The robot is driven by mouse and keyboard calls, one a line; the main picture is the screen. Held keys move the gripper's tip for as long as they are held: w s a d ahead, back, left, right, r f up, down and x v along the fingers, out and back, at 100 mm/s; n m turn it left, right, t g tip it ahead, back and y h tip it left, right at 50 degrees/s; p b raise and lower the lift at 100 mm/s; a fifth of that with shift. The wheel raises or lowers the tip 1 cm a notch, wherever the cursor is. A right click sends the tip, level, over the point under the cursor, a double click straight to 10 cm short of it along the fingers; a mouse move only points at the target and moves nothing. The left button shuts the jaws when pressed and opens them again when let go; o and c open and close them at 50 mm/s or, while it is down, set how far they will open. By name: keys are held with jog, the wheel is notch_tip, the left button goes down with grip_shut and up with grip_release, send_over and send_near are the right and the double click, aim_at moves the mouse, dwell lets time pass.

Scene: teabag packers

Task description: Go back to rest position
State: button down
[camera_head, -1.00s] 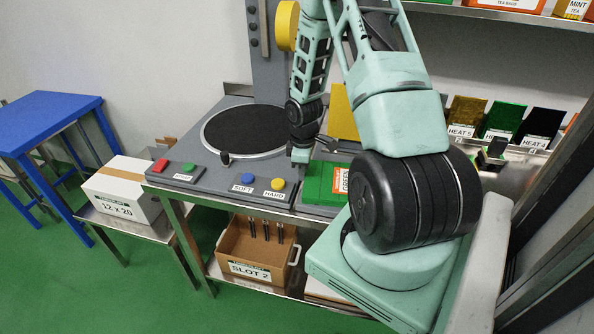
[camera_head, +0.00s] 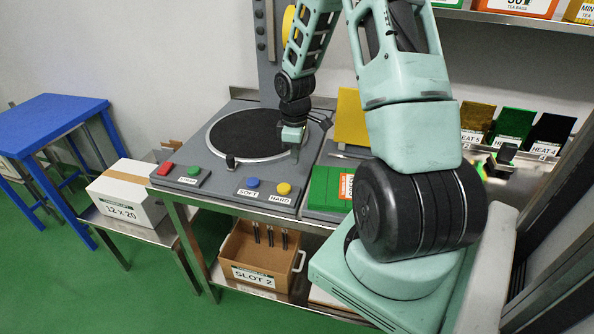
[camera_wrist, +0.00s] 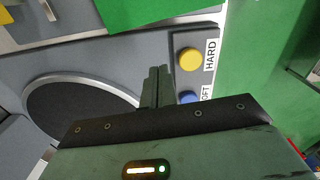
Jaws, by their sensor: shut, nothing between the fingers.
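My gripper (camera_head: 295,152) hangs above the grey machine, over the right edge of its round black plate (camera_head: 245,133). It is shut and empty. In the wrist view, my gripper's fingers (camera_wrist: 157,88) are together, beside the yellow HARD button (camera_wrist: 190,59) and the blue SOFT button (camera_wrist: 188,97), with the black plate (camera_wrist: 75,108) to the left. The yellow button (camera_head: 284,189) and blue button (camera_head: 253,182) also show in the head view, below the gripper and apart from it.
A green box (camera_head: 328,188) lies right of the buttons. A yellow panel (camera_head: 350,118) stands behind it. HEAT cards (camera_head: 511,127) stand at right. The SLOT 2 carton (camera_head: 266,244) sits on the lower shelf. A white carton (camera_head: 126,195) and blue table (camera_head: 50,122) are at left.

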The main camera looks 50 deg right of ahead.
notch_tip(320, 180, up, 3)
jog(key=shift+f, duration=0.1)
jog(key=a+r+n+b, duration=0.1)
jog(key=a+r, duration=0.2)
jog(key=a, duration=0.9)
jog(key=a+r, duration=0.3)
jog(key=a, duration=0.8)
jog(key=s+a+r+n+b, duration=0.1)
jog(key=s+a+r, duration=0.3)
jog(key=s+a, duration=1.3)
jog(key=shift+s+a+r+y, duration=0.2)
jog(key=shift+s+y, duration=0.1)
jog(key=shift+s, duration=0.3)
